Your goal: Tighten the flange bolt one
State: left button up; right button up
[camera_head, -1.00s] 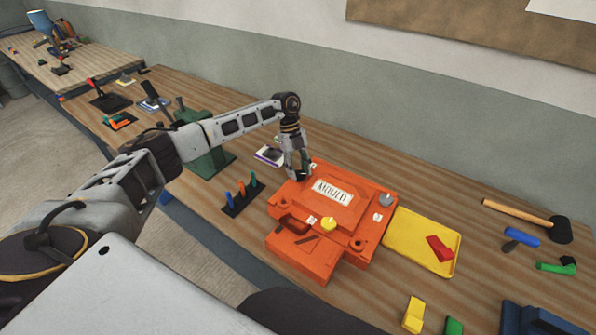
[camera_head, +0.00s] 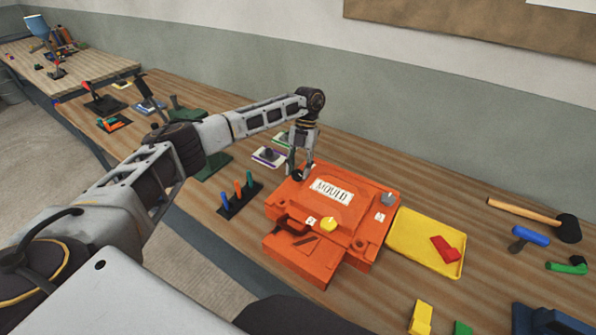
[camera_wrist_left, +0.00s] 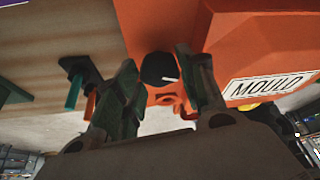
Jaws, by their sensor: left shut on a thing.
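The orange mould (camera_head: 372,216) lies on the wooden bench, with a white "MOULD" label on top. A black round bolt head (camera_wrist_left: 158,69) with a white mark line sits at its far left corner. My left gripper (camera_head: 299,172) comes down on that bolt from above. In the left wrist view the left gripper (camera_wrist_left: 155,66) has one finger on each side of the bolt head and is shut on it. A yellow bolt head (camera_head: 329,224) and a grey bolt head (camera_head: 387,200) are on other corners of the mould. My right gripper is not in view.
A yellow tray (camera_head: 408,248) with a red piece (camera_head: 443,249) lies right of the mould. A dark rack (camera_head: 239,199) with coloured pegs stands to its left. A hammer (camera_head: 568,229) and a blue-handled tool (camera_head: 530,236) lie farther right. Bare bench lies behind the mould.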

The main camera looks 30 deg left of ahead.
pick_arm(q)
jog(key=shift+w+m+y, duration=0.1)
jog(key=shift+m+y, duration=0.2)
jog(key=shift+m, duration=0.4)
jog(key=shift+d+r+m+y+b, duration=0.1)
jog(key=shift+m+y+b, duration=0.25)
jog(key=shift+m, duration=0.35)
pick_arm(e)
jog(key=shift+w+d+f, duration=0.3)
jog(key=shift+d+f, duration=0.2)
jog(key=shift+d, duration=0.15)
pick_arm(q)
jog(key=o, duration=1)
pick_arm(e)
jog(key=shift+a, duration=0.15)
pick_arm(q)
jog(key=v, duration=0.7)
jog(key=shift+r, duration=0.35)
jog(key=shift+w, duration=0.15)
